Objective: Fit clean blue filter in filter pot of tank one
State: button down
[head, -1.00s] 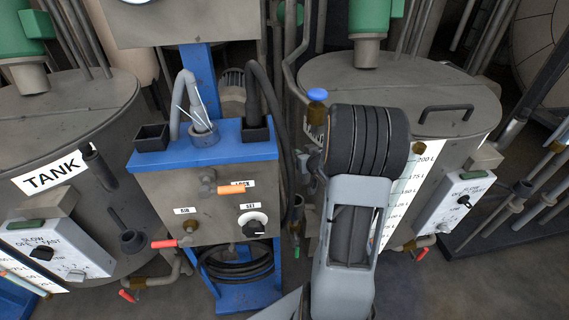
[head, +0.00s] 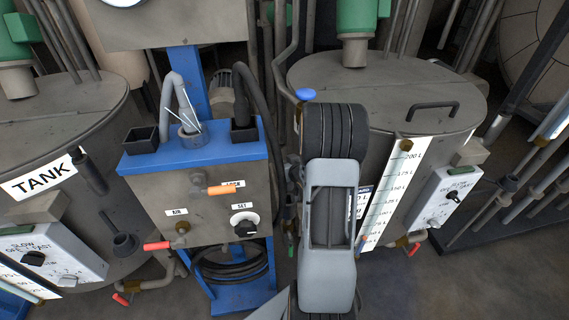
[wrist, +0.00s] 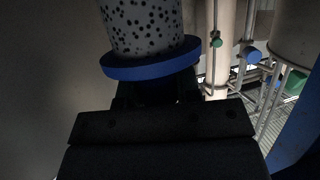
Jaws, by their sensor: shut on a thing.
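In the wrist view a light, speckled, perforated cylinder with a blue end ring (wrist: 150,62) fits the look of the clean blue filter. My gripper (wrist: 155,92) is dark and in deep shadow; it is shut at the blue-ringed end, with the perforated body pointing away. In the head view my arm hides my gripper and the filter. The left tank (head: 38,115) bears a label (head: 38,180) reading "TANK"; its number is not in view. I cannot make out which fitting is the filter pot.
A blue stand with a grey control box (head: 200,200) and hoses stands between the left tank and the right tank (head: 385,95). A blue-topped valve (head: 305,95) is close to my arm. Pipes line the right side. Bare floor (head: 420,285) shows at lower right.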

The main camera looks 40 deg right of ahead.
jog(key=shift+s+f+b, duration=0.15)
jog(key=shift+f+b, duration=2.5)
jog(key=shift+f, duration=0.25)
notch_tip(320, 180, down, 9)
jog(key=b, duration=0.9)
jog(key=shift+f, duration=0.15)
dwell(2.7)
jog(key=c, duration=0.8)
grip_release()
jog(key=shift+o, duration=0.2)
